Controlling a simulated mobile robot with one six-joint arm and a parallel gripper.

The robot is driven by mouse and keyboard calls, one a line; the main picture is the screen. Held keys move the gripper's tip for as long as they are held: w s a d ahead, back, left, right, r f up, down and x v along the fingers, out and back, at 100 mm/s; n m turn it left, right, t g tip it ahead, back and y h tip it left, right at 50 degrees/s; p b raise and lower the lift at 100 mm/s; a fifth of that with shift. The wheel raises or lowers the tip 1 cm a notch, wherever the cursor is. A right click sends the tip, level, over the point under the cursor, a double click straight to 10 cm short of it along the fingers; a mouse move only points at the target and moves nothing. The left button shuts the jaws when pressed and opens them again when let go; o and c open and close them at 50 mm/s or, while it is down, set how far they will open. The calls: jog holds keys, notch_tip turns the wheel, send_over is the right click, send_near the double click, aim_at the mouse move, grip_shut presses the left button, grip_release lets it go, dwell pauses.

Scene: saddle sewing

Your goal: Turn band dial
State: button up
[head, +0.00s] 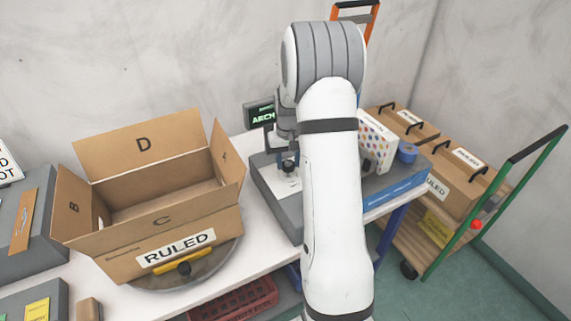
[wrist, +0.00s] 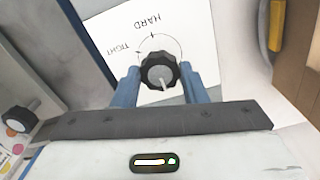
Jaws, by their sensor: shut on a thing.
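The band dial (wrist: 159,72) is a black, scalloped knob with a grey cap and a pale pointer line. The pointer points toward the bottom of the wrist view, away from the printed words. The knob stands on a white plate (wrist: 113,22) marked with a ring, ticks and the words HARD and TIGHT. My gripper (wrist: 160,75) has its two blue fingers on either side of the knob, shut on it. In the head view my arm hides much of the area around the gripper.
An open cardboard box (head: 190,222) labelled RULED sits on a round turntable (head: 215,270) at left. A dotted panel (head: 375,140) and blue tape roll (head: 408,152) are right of my arm. A cart (head: 440,225) with boxes stands farther right. A second black knob (wrist: 17,121) shows in the wrist view.

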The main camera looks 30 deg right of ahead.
aim_at(288, 164)
jog(key=o, duration=1)
notch_tip(288, 164, up, 8)
jog(key=shift+f+b, duration=0.1)
jog(key=shift+b, duration=0.45)
